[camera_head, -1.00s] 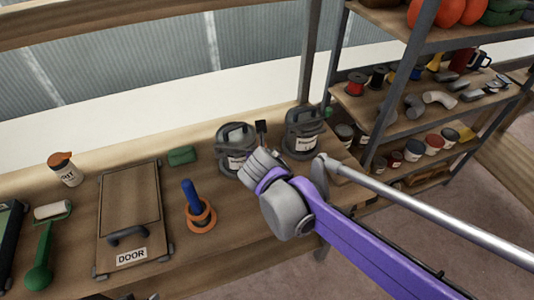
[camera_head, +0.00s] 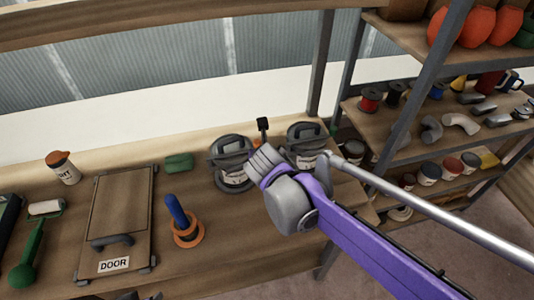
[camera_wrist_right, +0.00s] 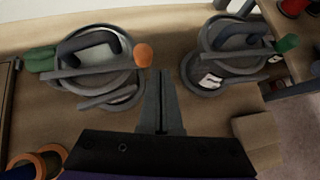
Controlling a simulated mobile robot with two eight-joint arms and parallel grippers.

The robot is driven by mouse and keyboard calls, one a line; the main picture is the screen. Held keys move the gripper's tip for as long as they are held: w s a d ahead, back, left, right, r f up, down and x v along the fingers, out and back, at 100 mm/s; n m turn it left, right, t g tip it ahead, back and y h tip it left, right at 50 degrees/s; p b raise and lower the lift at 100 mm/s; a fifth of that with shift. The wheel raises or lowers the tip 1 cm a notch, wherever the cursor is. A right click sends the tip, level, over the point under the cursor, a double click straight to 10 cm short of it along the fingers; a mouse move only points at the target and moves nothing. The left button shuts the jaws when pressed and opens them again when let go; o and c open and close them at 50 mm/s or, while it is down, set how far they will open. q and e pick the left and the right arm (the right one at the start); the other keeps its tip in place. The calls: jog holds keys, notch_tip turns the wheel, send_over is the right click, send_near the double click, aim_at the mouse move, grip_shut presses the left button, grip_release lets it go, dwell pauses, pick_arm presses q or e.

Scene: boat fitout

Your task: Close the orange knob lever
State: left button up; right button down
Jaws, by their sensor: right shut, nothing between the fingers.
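The orange knob (camera_wrist_right: 143,54) sits at the end of a grey lever bar (camera_wrist_right: 95,68) lying across the top of the left grey canister (camera_wrist_right: 108,98). In the head view the orange knob (camera_head: 256,143) shows just above my right wrist, beside the left canister (camera_head: 231,177). My right gripper (camera_wrist_right: 160,72) is shut and empty. Its fingertips appear just right of and below the orange knob in the wrist view; I cannot tell whether they touch it. In the head view my wrist hides the fingers.
A second canister (camera_wrist_right: 205,78) with a green knob (camera_wrist_right: 287,43) stands to the right. A tan block (camera_wrist_right: 257,137) lies nearer. A blue post with orange rings (camera_head: 186,233), a door panel (camera_head: 120,215) and a green block (camera_head: 178,163) are left. Shelves (camera_head: 440,128) stand right.

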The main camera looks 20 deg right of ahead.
jog(key=shift+w+d, duration=0.3)
jog(key=shift+w, duration=0.35)
jog(key=shift+a, duration=0.1)
jog(key=shift+w+a, duration=0.3)
jog(key=shift+a, duration=0.35)
jog(key=shift+r, duration=0.15)
